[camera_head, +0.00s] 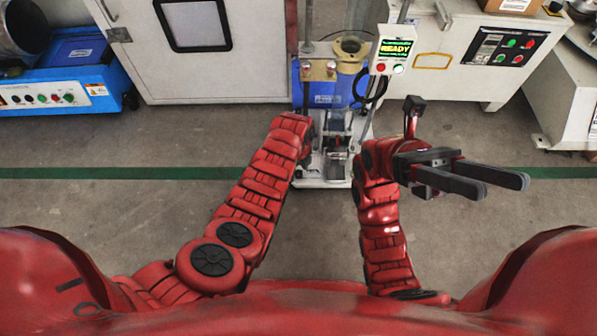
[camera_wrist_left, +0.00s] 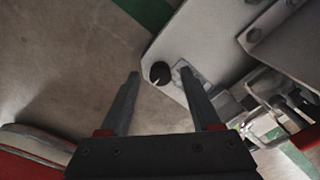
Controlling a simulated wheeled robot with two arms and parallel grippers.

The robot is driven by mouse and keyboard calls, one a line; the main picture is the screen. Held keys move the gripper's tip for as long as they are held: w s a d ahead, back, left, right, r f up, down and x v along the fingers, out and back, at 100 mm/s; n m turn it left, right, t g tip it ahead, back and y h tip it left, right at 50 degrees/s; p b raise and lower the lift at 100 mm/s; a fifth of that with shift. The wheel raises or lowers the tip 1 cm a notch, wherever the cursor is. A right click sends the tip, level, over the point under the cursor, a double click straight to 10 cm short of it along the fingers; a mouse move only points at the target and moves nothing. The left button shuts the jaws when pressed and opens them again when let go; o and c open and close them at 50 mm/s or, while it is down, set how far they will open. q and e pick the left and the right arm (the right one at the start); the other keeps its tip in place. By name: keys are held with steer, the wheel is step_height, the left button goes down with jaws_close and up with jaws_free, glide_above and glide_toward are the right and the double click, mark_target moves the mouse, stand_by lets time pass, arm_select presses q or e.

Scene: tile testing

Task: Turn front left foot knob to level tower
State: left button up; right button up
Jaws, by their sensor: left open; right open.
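The tower (camera_head: 326,102) stands ahead of me on a pale base plate (camera_head: 322,183). In the left wrist view a round black foot knob (camera_wrist_left: 160,73) with a white mark sits at a corner of the plate (camera_wrist_left: 190,45). My left gripper (camera_wrist_left: 159,80) is open, with its fingertips either side of the knob in that picture; I cannot tell whether they touch it. In the head view my left gripper is hidden behind its arm, and I cannot make out the knob. My right gripper (camera_head: 502,186) is open and empty, to the right of the tower.
A display box (camera_head: 394,50) reading READY hangs at the tower's upper right. A white cabinet (camera_head: 130,40), a blue machine (camera_head: 62,85) and a control cabinet (camera_head: 470,55) stand behind. A green floor line (camera_head: 100,172) crosses clear floor on both sides.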

arm_select(q)
steer(key=shift+f, duration=0.25)
jaws_close()
stand_by(0.3)
